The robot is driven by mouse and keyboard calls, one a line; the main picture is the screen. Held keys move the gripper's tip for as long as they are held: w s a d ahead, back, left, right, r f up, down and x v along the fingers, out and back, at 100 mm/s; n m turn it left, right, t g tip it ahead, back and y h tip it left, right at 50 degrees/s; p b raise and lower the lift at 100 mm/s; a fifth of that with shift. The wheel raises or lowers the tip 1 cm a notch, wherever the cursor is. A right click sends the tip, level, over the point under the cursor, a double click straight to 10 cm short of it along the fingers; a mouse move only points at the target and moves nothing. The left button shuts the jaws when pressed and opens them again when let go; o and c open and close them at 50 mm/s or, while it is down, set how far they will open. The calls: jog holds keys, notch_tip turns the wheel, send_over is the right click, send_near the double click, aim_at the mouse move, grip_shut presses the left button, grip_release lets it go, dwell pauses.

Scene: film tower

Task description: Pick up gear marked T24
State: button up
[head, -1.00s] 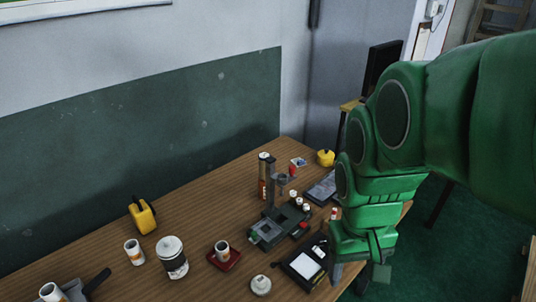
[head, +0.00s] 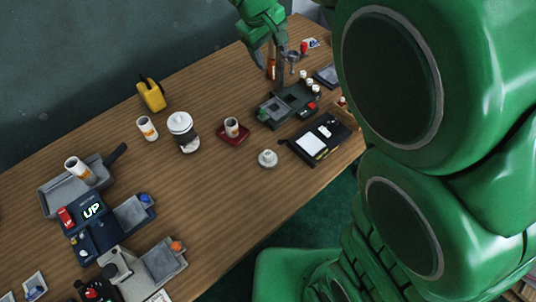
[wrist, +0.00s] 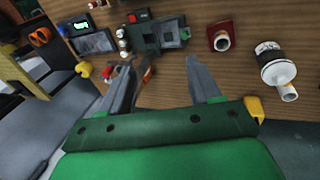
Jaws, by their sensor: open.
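No T24 mark is readable in any view. A small pale round piece with a raised middle (head: 267,158) lies on the wooden table in the head view; I cannot tell whether it is a gear. My gripper (head: 270,68) is over the far part of the table, close to the dark green device (head: 290,103). In the wrist view my gripper (wrist: 162,66) has its two fingers wide apart with nothing between them. That device (wrist: 146,36) shows beyond the fingertips there.
A red tray with a cup (head: 233,139), a white lidded jar (head: 183,132), a cup (head: 147,129) and a yellow object (head: 151,95) stand on the table (head: 200,210). A blue unit reading UP (head: 92,212) is at left. The front middle is clear.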

jog(key=s+a+f+n+g+h, duration=0.1)
jog(key=s+a+f+n+h, duration=0.15)
jog(key=f, duration=0.55)
jog(key=s+a+f+n+h, duration=0.1)
jog(key=a+f+n+h, duration=0.15)
jog(key=f, duration=0.55)
jog(key=n+t+h, duration=0.4)
jog(key=n+h, duration=0.1)
jog(key=n, duration=0.5)
send_near(273, 157)
jog(key=shift+w+d+f, duration=0.1)
jog(key=shift+w+d, duration=0.45)
jog(key=shift+d, duration=0.2)
jog(key=shift+x, duration=1.35)
jog(key=shift+r+x, duration=0.2)
jog(key=shift+x, duration=1.1)
jog(key=shift+r+x, duration=0.2)
jog(key=shift+x, duration=1.05)
jog(key=shift+d, duration=0.2)
jog(key=shift+c, duration=0.2)
jog(key=c, duration=1)
